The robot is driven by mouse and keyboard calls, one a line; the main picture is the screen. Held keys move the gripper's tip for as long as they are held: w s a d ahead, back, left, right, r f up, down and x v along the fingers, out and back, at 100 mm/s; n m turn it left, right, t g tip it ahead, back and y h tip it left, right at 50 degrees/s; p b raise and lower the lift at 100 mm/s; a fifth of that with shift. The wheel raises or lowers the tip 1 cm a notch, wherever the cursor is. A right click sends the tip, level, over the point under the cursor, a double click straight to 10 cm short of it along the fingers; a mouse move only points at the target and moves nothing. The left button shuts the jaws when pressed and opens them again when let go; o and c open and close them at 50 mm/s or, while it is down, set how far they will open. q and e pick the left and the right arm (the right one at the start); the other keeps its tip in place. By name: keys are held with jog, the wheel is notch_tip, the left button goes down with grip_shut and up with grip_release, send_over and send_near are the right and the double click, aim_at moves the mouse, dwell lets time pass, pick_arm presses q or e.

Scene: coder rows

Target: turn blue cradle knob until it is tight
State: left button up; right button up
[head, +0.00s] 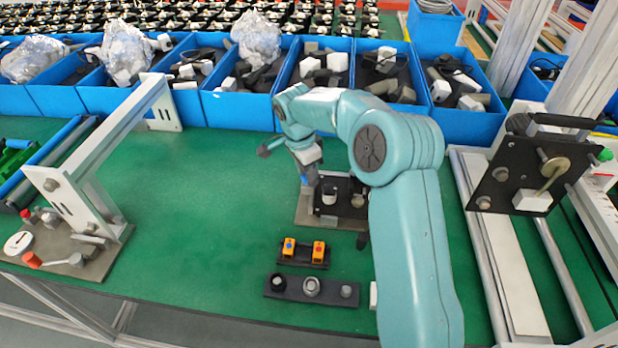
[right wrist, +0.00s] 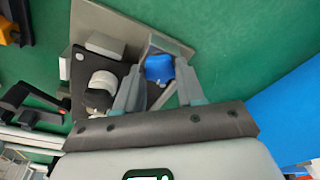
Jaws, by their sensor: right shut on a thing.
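The blue knob (right wrist: 159,68) shows in the right wrist view between the two fingers of my right gripper (right wrist: 162,84). The fingers are shut on it. The knob sits at the edge of the dark cradle plate (right wrist: 82,72), which also carries a white round part (right wrist: 103,80). In the head view my right gripper (head: 309,176) points down at the left side of the cradle (head: 341,188), which stands on a grey base plate (head: 314,219). My forearm covers the right part of this area. How tight the knob is cannot be seen. My left gripper is out of view.
In front of the cradle are a small holder with orange blocks (head: 303,251) and a dark strip with round parts (head: 311,288). A grey frame (head: 100,140) stands left. Blue bins (head: 240,110) line the back. A black plate fixture (head: 525,165) stands right. Green table is clear left of the cradle.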

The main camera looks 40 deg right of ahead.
jog(key=m, duration=0.3)
jog(key=shift+a+g, duration=0.1)
jog(key=shift+g, duration=0.2)
jog(key=o, duration=1)
jog(key=shift+o, duration=0.2)
jog(key=shift+r, duration=0.1)
jog(key=shift+r+p, duration=1.85)
jog(key=shift+r, duration=0.6)
jog(key=shift+f, duration=0.1)
notch_tip(320, 180, up, 10)
jog(key=p, duration=1)
